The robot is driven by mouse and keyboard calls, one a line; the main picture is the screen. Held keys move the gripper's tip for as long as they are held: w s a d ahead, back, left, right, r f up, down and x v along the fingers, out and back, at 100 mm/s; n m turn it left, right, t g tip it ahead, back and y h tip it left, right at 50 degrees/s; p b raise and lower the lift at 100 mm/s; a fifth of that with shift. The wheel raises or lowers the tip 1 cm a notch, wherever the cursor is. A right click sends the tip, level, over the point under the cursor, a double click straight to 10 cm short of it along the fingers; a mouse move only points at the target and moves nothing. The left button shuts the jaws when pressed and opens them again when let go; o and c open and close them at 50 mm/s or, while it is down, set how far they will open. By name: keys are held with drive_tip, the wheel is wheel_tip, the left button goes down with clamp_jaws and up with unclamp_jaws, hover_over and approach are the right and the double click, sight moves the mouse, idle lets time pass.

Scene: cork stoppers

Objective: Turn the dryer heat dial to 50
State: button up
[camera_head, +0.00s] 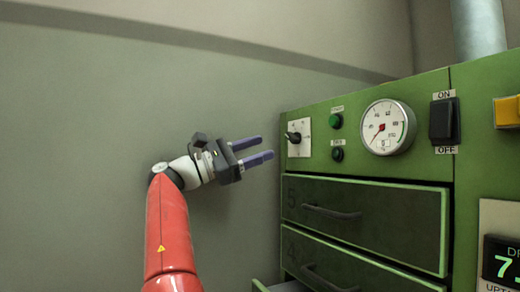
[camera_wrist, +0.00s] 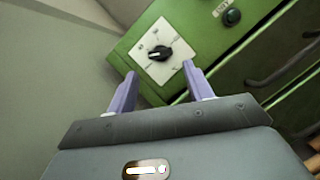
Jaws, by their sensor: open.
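The heat dial is a black knob (camera_head: 294,137) on a white square plate (camera_head: 305,148) at the left end of the green dryer panel. In the wrist view the knob (camera_wrist: 158,53) sits on its plate (camera_wrist: 171,70) beyond my fingertips, centred between them. A pale pointer mark shows on the knob, but the plate's figures are too small to read. My gripper (camera_head: 265,148) is open and empty, just left of the dial in the head view. Its two purple fingers (camera_wrist: 159,77) point at the plate and appear apart from the knob.
The green dryer carries a green button (camera_head: 336,121), a dark button (camera_head: 338,155), a round gauge (camera_head: 388,127), an ON/OFF switch (camera_head: 445,121) and a yellow control (camera_head: 507,111). Drawers (camera_head: 390,222) lie below. A digital display (camera_head: 502,262) is at right. The grey wall is bare.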

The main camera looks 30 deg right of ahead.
sight(290, 139)
drive_tip(key=shift+s+d, duration=0.2)
drive_tip(key=shift+d, duration=0.1)
drive_tip(key=shift+c, duration=1.1)
drive_tip(key=s+d+m+t, duration=0.1)
drive_tip(key=m, duration=0.1)
drive_tip(key=s+d+m+t, duration=0.1)
drive_tip(key=d, duration=0.1)
drive_tip(key=shift+s+d+r+m+t+y+b, duration=0.2)
drive_tip(key=shift+m+t+y+b, duration=0.1)
drive_tip(key=shift+m+t+b, duration=0.1)
drive_tip(key=shift+c, duration=0.4)
drive_tip(key=s+a+m+t+b, duration=0.15)
drive_tip(key=a+m+t, duration=0.25)
drive_tip(key=m+t, duration=0.4)
drive_tip(key=shift+n+t+y, duration=0.4)
drive_tip(key=shift+n, duration=0.1)
drive_tip(key=p+x, duration=0.1)
drive_tip(key=x, duration=0.3)
drive_tip(key=p+x, duration=0.1)
drive_tip(key=x, duration=0.1)
drive_tip(key=shift+s+d+r+p, duration=0.2)
drive_tip(key=shift+r+p, duration=0.15)
drive_tip(key=shift+r, duration=0.05)
drive_tip(key=shift+w+d, duration=0.15)
drive_tip(key=shift+d, duration=0.4)
drive_tip(key=c, duration=0.7)
